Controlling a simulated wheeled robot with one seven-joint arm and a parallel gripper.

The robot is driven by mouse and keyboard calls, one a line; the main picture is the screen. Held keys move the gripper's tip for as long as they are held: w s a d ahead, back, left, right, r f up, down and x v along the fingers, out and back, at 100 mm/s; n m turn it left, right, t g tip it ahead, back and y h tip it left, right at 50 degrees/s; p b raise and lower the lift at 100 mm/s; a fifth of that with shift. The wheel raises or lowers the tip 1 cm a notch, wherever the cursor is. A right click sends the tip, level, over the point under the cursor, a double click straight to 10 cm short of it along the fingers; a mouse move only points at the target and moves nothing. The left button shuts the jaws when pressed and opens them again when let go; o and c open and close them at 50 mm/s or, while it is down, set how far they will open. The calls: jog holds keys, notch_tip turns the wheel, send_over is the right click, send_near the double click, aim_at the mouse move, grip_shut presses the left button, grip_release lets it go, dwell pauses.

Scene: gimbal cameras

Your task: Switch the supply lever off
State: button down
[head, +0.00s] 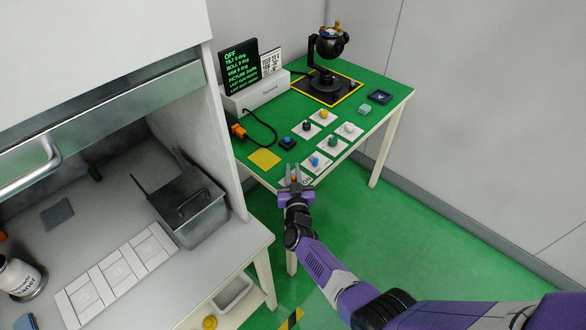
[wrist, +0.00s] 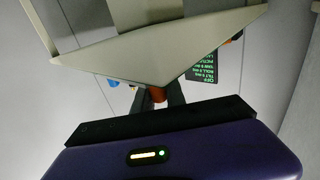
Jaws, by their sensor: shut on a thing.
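My gripper (head: 295,172) is at the front edge of the green table, with its two fingers pointing at the table. It is shut on a small orange knob, which I take to be the handle of the supply lever (head: 294,180). In the wrist view the orange-red knob (wrist: 157,94) shows between the dark fingers. The rest of the lever is hidden by the table's pale underside and the fingers. A black screen (head: 241,68) on the table shows green text with "OFF" at the top, then tilt, roll and yaw at 0 deg.
A white box (head: 258,94) with an orange plug (head: 238,131) and black cable stands at the table's left. White plates with coloured knobs (head: 332,141) lie near the gripper. A black gimbal camera (head: 329,48) stands behind. A grey bench (head: 125,225) is at left.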

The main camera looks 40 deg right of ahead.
aim_at(294, 180)
jog(key=c, duration=1.4)
grip_release()
jog(key=shift+o, duration=0.2)
jog(key=shift+p+v, duration=0.9)
jog(key=shift+v, duration=3.05)
jog(key=shift+s, duration=0.1)
